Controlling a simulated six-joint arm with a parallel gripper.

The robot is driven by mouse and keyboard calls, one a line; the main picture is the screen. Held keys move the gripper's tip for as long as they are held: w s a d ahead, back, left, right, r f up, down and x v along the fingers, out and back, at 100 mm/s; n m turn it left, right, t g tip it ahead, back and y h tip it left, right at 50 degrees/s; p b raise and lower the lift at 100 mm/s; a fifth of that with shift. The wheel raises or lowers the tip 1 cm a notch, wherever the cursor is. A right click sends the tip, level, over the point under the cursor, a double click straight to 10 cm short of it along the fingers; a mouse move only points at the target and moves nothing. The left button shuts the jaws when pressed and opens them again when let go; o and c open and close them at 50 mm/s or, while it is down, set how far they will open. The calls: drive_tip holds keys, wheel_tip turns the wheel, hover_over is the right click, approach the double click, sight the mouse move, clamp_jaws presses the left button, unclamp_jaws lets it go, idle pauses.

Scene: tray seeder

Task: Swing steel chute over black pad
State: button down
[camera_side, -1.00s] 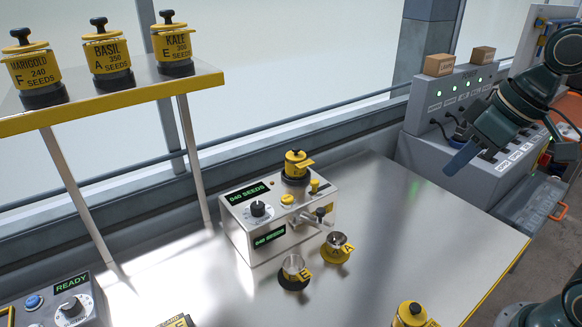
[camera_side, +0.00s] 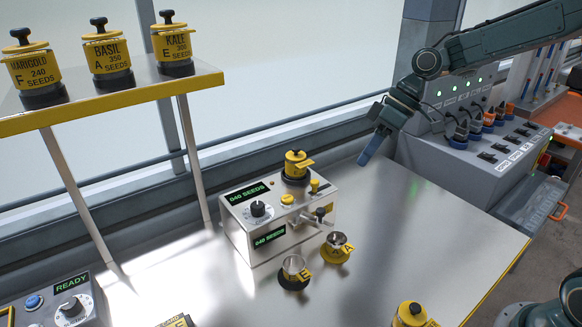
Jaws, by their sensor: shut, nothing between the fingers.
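The seeder (camera_side: 262,238) is a steel box on the table with a yellow canister (camera_side: 296,165) on top. The small steel chute (camera_side: 307,221) projects from its right front, beside a black-knobbed lever (camera_side: 320,213). The chute's exact direction is too small to tell. A steel cup with a yellow tag stands on the black pad (camera_side: 292,285) in front of the seeder. Another tagged cup stands on a yellow pad (camera_side: 334,259) to its right. My gripper (camera_side: 367,152), with blue fingers, is shut and empty above the table's back edge, apart from the chute, to its upper right.
A shelf (camera_side: 130,100) at left holds several labelled yellow canisters. A grey power panel (camera_side: 450,165) with cables stands behind the table on the right. Another yellow canister (camera_side: 410,316) is at the front. The table right of the seeder is clear.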

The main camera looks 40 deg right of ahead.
drive_tip(key=shift+n+g+y, duration=0.3)
drive_tip(key=shift+n+y, duration=0.1)
drive_tip(key=shift+y, duration=0.4)
drive_tip(key=w+f, duration=0.1)
drive_tip(key=f, duration=0.1)
drive_tip(key=w+d+f, duration=0.1)
drive_tip(key=w+f, duration=0.1)
drive_tip(key=shift+w, duration=0.15)
drive_tip(key=shift+f, duration=0.15)
approach(316, 220)
drive_tip(key=shift+w+a+f, duration=0.2)
drive_tip(key=shift+a+f, duration=0.05)
drive_tip(key=shift+f, duration=0.35)
drive_tip(key=shift+w+a+f, duration=0.2)
drive_tip(key=shift+a+f, duration=0.05)
drive_tip(key=shift+f, duration=0.35)
drive_tip(key=shift+w+a+f, duration=0.2)
drive_tip(key=shift+a+f, duration=0.1)
drive_tip(key=shift+f, duration=0.3)
